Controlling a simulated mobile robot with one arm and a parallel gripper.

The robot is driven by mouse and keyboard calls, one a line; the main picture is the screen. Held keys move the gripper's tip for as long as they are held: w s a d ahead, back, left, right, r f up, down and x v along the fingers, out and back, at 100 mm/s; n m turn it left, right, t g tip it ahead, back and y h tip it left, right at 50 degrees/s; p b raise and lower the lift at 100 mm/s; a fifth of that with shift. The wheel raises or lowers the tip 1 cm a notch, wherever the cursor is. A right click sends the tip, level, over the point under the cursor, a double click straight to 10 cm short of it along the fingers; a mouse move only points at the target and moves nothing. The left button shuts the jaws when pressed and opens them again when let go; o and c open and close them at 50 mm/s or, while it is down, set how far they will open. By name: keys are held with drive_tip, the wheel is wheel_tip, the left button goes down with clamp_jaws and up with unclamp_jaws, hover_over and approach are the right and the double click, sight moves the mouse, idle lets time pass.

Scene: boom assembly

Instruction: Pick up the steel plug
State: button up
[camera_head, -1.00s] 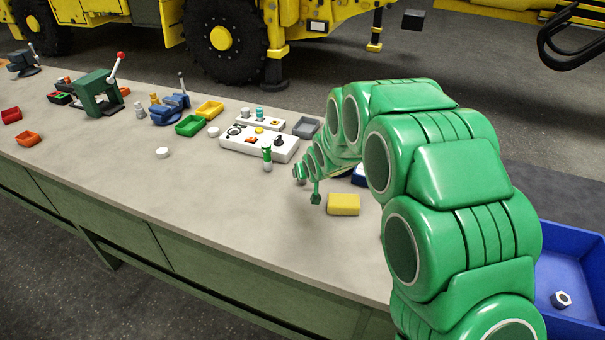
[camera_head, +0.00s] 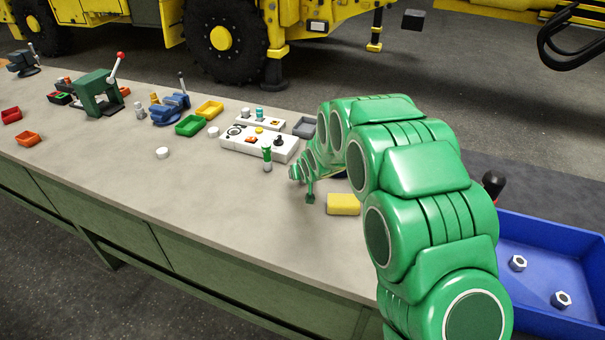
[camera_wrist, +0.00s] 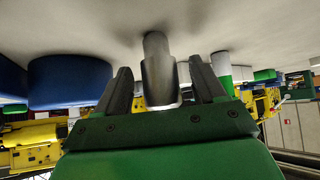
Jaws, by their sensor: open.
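The steel plug (camera_wrist: 158,75) is a grey metal cylinder. In the wrist view, which looks upside down, it stands against the pale table top between the two dark fingers of my gripper (camera_wrist: 163,88). The fingers are apart, one on each side of it, with a visible gap on both sides. I cannot tell how deep the plug sits between them. In the head view my green arm reaches over the table, and I cannot make out the plug there; the arm hides that area.
A green and white plug (camera_head: 267,160) stands nearby; a blue round object (camera_wrist: 70,82) is close in the wrist view. A yellow block (camera_head: 343,204) lies in front of my arm. A white control box (camera_head: 245,145) is behind. A blue bin (camera_head: 545,235) holds nuts.

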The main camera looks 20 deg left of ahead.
drive_tip(key=shift+x, duration=1.3)
drive_tip(key=c, duration=1.3)
drive_tip(key=shift+o, duration=0.2)
drive_tip(key=shift+r, duration=0.1)
drive_tip(key=shift+a+r, duration=0.1)
drive_tip(key=shift+r, duration=0.45)
wheel_tip(320, 180, up, 2)
drive_tip(key=shift+s+r, duration=0.1)
drive_tip(key=shift+r, duration=0.1)
drive_tip(key=s+f+v, duration=0.2)
drive_tip(key=v, duration=1.4)
drive_tip(key=shift+s+d, duration=0.25)
drive_tip(key=shift+d, duration=0.2)
